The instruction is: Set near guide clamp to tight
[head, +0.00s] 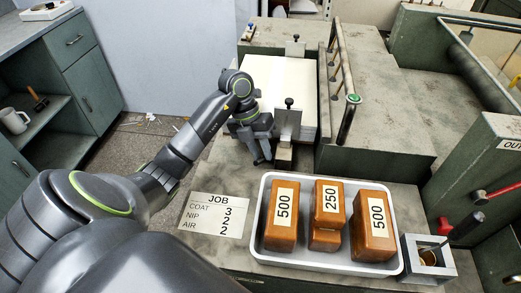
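The near guide clamp (288,121) is a grey metal block with a small black knob on top. It stands at the near edge of the pale board stack (285,80), in the upper middle of the head view. My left gripper (263,158) points down just left of the clamp, near the stack's near-left corner. I see no object in it, and its small, dark fingers do not show clearly whether they are apart. I cannot tell whether it touches the clamp. The clamp's tightness does not show. My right gripper is out of view.
A similar far clamp (294,47) stands at the stack's back. A white tray (333,267) with brown weights marked 500, 250 and 500 is in front. A JOB card (215,215) lies left of it. A green-topped lever (350,118) stands right of the clamp.

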